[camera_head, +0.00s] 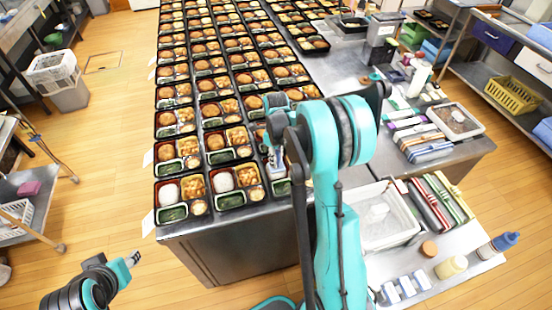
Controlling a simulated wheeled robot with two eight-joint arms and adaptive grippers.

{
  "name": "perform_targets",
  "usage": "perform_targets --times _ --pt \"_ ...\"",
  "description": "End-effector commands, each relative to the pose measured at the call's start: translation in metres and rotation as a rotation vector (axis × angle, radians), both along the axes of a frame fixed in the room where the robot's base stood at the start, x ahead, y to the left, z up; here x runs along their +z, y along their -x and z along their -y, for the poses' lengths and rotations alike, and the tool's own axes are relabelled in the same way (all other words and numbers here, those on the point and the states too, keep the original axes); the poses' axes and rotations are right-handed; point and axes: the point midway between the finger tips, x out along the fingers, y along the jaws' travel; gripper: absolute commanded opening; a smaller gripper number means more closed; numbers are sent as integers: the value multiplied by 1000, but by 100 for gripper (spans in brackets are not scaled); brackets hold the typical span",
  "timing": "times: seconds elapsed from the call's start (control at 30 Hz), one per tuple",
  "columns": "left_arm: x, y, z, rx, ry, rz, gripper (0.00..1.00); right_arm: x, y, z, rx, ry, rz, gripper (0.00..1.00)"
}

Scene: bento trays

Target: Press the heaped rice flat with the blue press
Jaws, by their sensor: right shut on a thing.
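White heaped rice (168,192) sits in the upper left compartment of the front left bento tray (187,219). More white rice (222,181) sits in the tray to its right. My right gripper (274,158) is over the front right tray, which my arm mostly hides. It is shut on a small pale blue piece, apparently the blue press (276,168). Whether the press touches the rice there is hidden. My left gripper (133,259) is low at the left, off the table and away from the trays; its finger opening is too small to tell.
Rows of filled bento trays (198,85) cover the steel table.

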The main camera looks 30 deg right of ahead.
Motion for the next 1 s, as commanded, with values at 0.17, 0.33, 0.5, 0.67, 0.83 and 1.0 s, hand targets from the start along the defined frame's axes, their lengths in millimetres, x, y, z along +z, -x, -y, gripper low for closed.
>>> perform_targets --times 0.17,0.33,0.5,0.67,0.83,1.0 --pt "-2 0 0 0 0 0 40 -1 0 0 0 0 0 0" --pt "-2 0 0 0 0 0 40 -1 0 0 0 0 0 0" --pt "-3 0 0 0 0 0 40 -2 0 0 0 0 0 0" --pt "-2 0 0 0 0 0 40 -1 0 0 0 0 0 0" --pt "5 0 0 0 0 0 40 9 0 0 0 0 0 0" --pt "15 0 0 0 0 0 40 24 0 0 0 0 0 0"
